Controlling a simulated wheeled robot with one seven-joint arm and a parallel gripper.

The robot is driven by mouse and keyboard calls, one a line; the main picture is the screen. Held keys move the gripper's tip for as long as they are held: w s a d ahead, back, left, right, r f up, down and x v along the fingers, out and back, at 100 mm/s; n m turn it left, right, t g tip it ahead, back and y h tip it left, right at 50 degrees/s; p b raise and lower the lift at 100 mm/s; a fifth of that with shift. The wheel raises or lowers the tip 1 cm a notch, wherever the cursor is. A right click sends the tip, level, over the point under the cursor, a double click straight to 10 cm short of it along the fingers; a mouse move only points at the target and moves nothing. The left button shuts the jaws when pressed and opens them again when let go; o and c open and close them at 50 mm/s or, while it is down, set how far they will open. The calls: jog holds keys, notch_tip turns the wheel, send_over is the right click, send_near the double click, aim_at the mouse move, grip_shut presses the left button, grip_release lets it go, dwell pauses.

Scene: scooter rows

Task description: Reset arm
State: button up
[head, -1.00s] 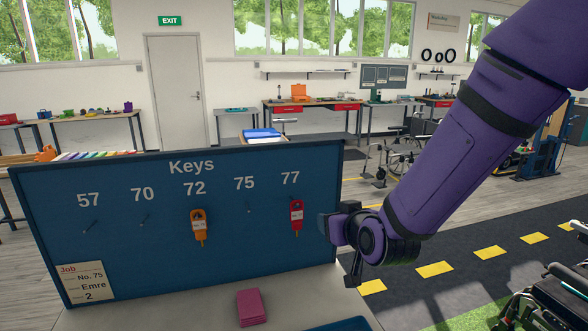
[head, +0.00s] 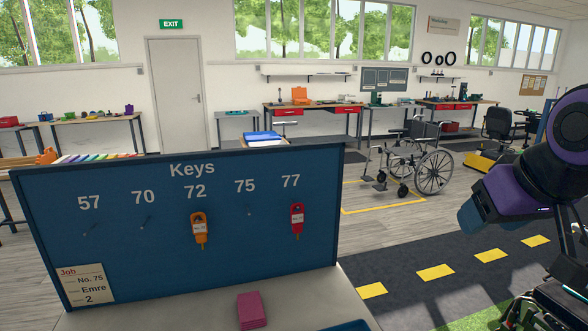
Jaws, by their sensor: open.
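My arm (head: 515,192) is folded at the right edge, well clear of the key board (head: 130,255). I cannot make out my gripper's fingers in this view. The blue board stands upright on a pale counter (head: 190,312) and is marked "Keys", with numbers 57, 70, 72, 75 and 77. An orange key tag (head: 199,228) hangs under 72 and a red key tag (head: 297,218) under 77. The hooks under 57, 70 and 75 are bare. A job card (head: 86,284) at the board's lower left reads No. 75, Emre, 2.
A pink stack (head: 252,309) lies on the counter before the board. A wheelchair (head: 415,160) stands behind, on the right. A dark lane with yellow dashes (head: 436,272) runs right of the counter. Workbenches (head: 310,107) line the back wall. Open floor lies between.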

jog(key=s+d+r+m+g, duration=0.1)
jog(key=s+d, duration=0.2)
jog(key=s, duration=0.4)
jog(key=shift+g+h, duration=0.3)
dwell(0.3)
